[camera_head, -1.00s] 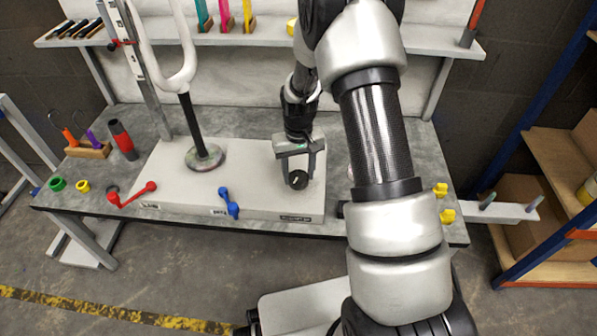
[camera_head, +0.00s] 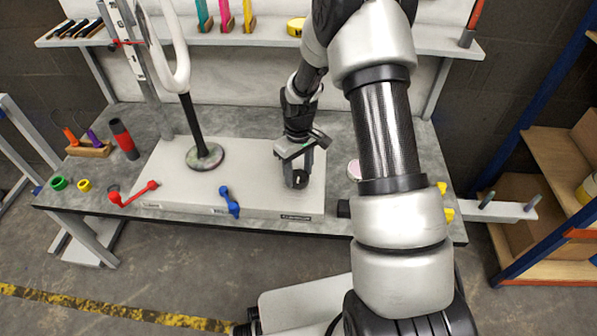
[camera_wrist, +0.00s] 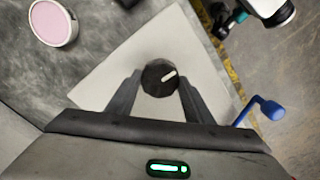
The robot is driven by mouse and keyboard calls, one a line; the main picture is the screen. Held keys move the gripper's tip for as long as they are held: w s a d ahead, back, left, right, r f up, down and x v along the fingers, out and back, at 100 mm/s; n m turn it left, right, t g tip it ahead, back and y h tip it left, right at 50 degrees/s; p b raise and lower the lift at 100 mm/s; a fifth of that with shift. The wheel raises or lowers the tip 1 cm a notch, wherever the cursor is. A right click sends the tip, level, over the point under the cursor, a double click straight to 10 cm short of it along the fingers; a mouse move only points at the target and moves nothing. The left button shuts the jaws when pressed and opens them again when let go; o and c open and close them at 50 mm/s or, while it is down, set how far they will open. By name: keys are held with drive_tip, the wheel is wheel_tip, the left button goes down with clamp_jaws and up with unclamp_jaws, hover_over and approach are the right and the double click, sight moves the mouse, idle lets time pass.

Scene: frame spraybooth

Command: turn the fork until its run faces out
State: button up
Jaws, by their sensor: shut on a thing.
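The white fork (camera_head: 183,75) stands upright on a black post (camera_head: 192,125), its round foot (camera_head: 204,157) on the left part of the white box (camera_head: 247,170). Its two legs appear close together from this side. I cannot make out a run on its paint. My gripper (camera_head: 297,177) points down over the right part of the box. It is shut on a black round knob (camera_wrist: 153,72) with a white pointer line. In the wrist view the knob sits between both fingers, and its line points right and slightly up.
A pink-topped round tin (camera_wrist: 53,22) lies right of the box. A red-black cylinder (camera_head: 123,139) stands at the left. A shelf (camera_head: 265,39) runs behind.

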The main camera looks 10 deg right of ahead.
sight(298, 176)
drive_tip(key=o, duration=1)
drive_tip(key=shift+o, duration=0.2)
drive_tip(key=shift+r, duration=0.1)
wheel_tip(298, 176, up, 17)
drive_tip(key=p, duration=0.3)
drive_tip(key=shift+r+p, duration=0.15)
drive_tip(key=shift+p, duration=0.25)
